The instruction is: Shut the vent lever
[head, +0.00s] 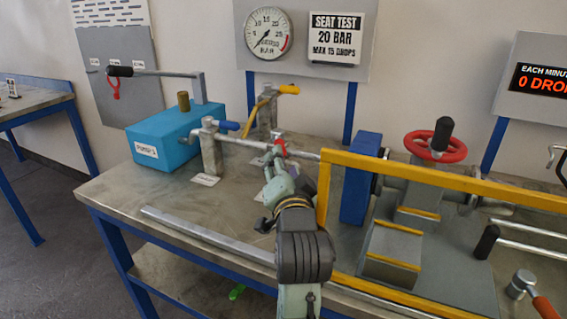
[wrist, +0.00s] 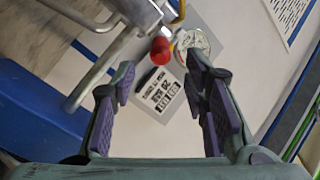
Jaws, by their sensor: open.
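I cannot read which one is marked as the vent. In the wrist view, a red rounded handle end (wrist: 160,50) lies ahead, between the lines of my two fingers (wrist: 160,78). The fingers are apart and empty, with no contact visible. My arm hides part of the red-handled valve in the head view.
A yellow frame (head: 325,190) stands close right of my arm, with a red handwheel (head: 435,147) behind it. A blue pump box (head: 165,140) with a long lever is at left. A gauge (head: 269,34) is behind. The bench front-left is mostly clear.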

